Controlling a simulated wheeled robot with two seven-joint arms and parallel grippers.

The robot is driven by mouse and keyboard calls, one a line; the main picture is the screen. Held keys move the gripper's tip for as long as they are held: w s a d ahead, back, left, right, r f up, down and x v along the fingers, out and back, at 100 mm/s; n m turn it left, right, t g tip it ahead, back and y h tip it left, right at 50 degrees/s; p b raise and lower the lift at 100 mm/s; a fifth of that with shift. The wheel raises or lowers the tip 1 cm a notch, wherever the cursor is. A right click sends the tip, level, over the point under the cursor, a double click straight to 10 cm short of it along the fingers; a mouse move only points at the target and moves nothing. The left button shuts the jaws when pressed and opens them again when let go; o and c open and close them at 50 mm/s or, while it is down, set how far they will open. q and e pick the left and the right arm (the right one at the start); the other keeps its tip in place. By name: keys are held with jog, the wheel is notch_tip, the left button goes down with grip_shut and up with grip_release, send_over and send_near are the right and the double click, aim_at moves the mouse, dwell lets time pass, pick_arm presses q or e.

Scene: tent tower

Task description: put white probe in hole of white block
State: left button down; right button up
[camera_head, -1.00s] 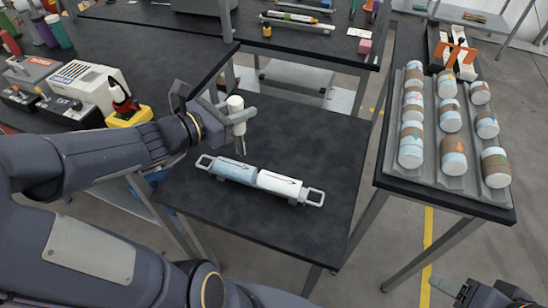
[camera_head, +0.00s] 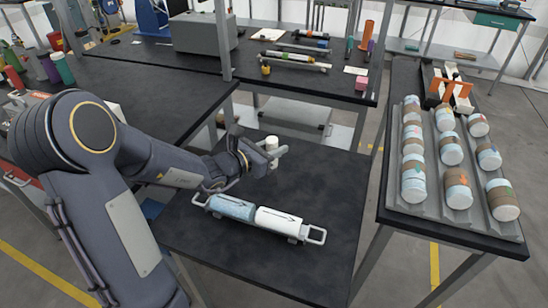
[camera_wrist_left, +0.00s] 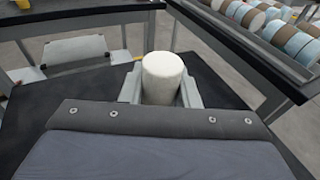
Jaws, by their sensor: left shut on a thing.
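My left gripper (camera_head: 272,154) is shut on the white probe (camera_head: 271,142), a short pale cylinder whose rounded top shows above the fingers. The probe also shows between the fingers in the left wrist view (camera_wrist_left: 163,75); its lower part is hidden. In the head view the gripper is above the black table, behind the white block (camera_head: 279,223). The block is the white right half of a lying cylinder with a light blue left half (camera_head: 231,207) and handles at both ends. I cannot make out its hole clearly. My right gripper is out of view.
The small black table (camera_head: 330,180) has bare room around the cylinder. A right-hand table carries a grey rack (camera_head: 433,195) of several banded cylinders and an orange-and-white device (camera_head: 450,85). A back table holds a grey box (camera_head: 203,34) and tools.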

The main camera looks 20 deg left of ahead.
pick_arm(q)
jog(key=shift+w+f, duration=0.1)
jog(key=shift+f, duration=1.45)
jog(key=shift+f+b, duration=0.2)
jog(key=shift+b, duration=0.2)
jog(key=c, duration=1.1)
grip_release()
